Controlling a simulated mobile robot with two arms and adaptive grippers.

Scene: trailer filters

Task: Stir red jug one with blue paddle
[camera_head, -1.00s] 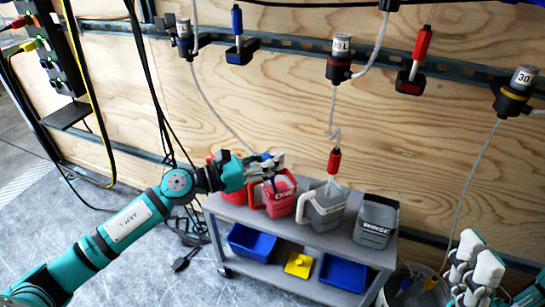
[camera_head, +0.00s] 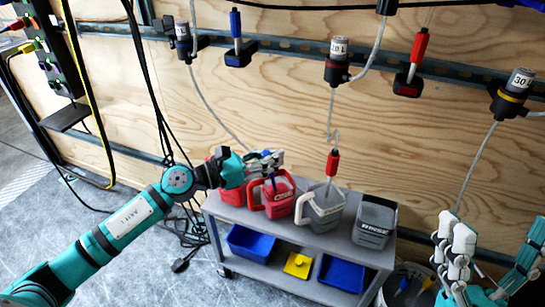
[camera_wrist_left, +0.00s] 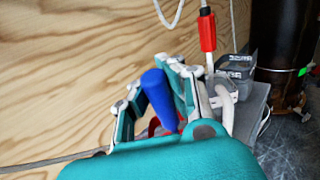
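Red jug one (camera_head: 281,204) stands on the top shelf of the grey cart, its handle to the left. My left gripper (camera_head: 264,164) is just above its mouth. It is shut on the blue paddle (camera_head: 270,182), which points down into the jug; the lower end is hidden by the jug wall. In the left wrist view the blue paddle's handle (camera_wrist_left: 160,98) stands slightly tilted between my left fingers (camera_wrist_left: 150,100). My right gripper (camera_head: 455,245) is at the lower right, away from the cart, its fingers apart with nothing seen between them.
Another red jug (camera_head: 232,195) is partly behind my left gripper. A grey jug (camera_head: 322,208) with a red-handled tool and a grey rinse container (camera_head: 375,222) stand to the right. Blue bins (camera_head: 343,273) are on the lower shelf. Thin hoses hang from the plywood wall.

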